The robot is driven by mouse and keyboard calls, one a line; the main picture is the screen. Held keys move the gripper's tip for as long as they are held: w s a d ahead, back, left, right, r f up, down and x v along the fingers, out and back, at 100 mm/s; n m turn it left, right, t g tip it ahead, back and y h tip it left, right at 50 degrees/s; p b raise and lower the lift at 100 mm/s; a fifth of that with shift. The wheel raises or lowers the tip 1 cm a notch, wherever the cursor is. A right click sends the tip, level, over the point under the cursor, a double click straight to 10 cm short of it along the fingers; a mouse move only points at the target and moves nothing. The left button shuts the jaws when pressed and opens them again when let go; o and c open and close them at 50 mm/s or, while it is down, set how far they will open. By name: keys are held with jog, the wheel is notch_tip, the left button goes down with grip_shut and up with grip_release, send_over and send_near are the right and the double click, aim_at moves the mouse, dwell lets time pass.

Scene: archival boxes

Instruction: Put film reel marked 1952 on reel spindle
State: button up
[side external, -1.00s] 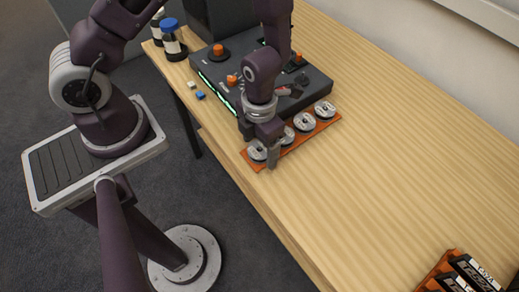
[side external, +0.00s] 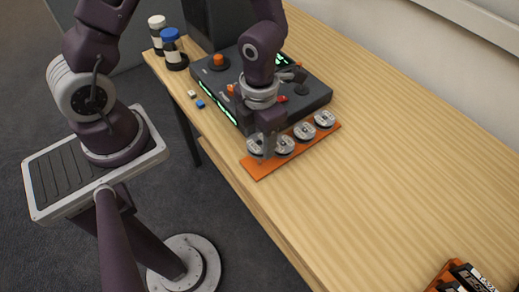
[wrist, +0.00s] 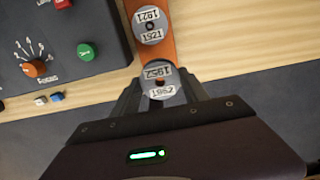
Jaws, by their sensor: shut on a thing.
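My gripper (side external: 268,148) is shut on a small grey film reel with a white label (side external: 254,145), at the near left end of an orange rack (side external: 262,170). The wrist view shows this reel between my fingers (wrist: 160,90), its label upside down and reading 1952 on one line. The reel appears raised a little above the rack, whose end is bare below it. Several other reels stand on the rack (side external: 304,132); one with a different label (wrist: 150,25) shows ahead of my fingers. I cannot make out the reel spindle.
A dark console (side external: 310,95) with orange knobs and lit green strips stands beside the rack. Two capped bottles (side external: 171,48) and small blocks (side external: 200,104) are at the table's left edge. Dark boxes (side external: 465,278) lie at bottom right.

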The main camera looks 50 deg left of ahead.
jog(key=r, duration=0.1)
jog(key=w+r, duration=0.1)
jog(key=r, duration=0.1)
jog(key=shift+w+a+r+n, duration=0.15)
jog(key=shift+w+r+n, duration=0.15)
jog(key=shift+n, duration=0.1)
jog(key=w+a+n, duration=0.3)
jog(key=w, duration=0.4)
jog(key=w+a+r+n, duration=0.1)
jog(key=w+a+n, duration=0.2)
jog(key=w, duration=0.4)
jog(key=w+a+r+n, duration=0.1)
jog(key=w+a+n, duration=0.3)
jog(key=w, duration=0.3)
jog(key=shift+w+n, duration=0.1)
jog(key=shift+n, duration=0.5)
jog(key=shift+w+a+f, duration=0.1)
jog(key=shift+a+f, duration=0.05)
jog(key=shift+f, duration=1.3)
jog(key=shift+f, duration=0.9)
